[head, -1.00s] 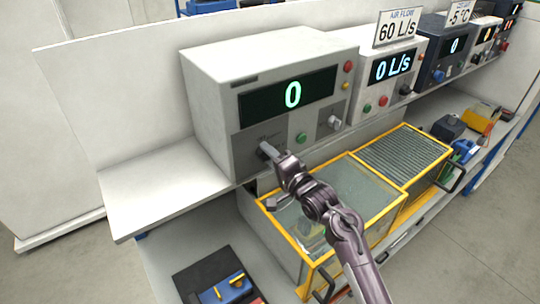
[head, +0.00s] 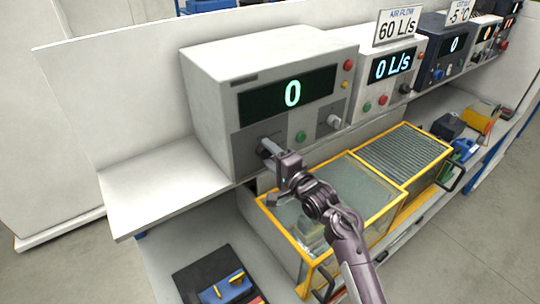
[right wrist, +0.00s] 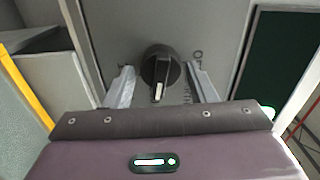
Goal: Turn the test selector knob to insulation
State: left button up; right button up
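The test selector knob (right wrist: 160,68) is a round black knob on the grey panel of the tester (head: 225,120). Its white-marked grip points toward the bottom of the right wrist view. My right gripper (right wrist: 163,84) is open, with one finger on either side of the knob and a visible gap on both sides. In the head view my right gripper (head: 266,149) is at the lower left of the tester's front and hides most of the knob. Lettering beside the knob is partly covered by a finger and unreadable. My left gripper is not in view.
The tester's display (head: 288,95) reads 0. A green button (head: 301,137) and a grey knob (head: 334,121) sit right of my gripper. A yellow-framed glass-topped box (head: 362,188) stands below. The white shelf (head: 150,190) to the left is clear.

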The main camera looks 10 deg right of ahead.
jog(key=shift+o, duration=1)
jog(key=b+v, duration=0.3)
jog(key=v, duration=0.5)
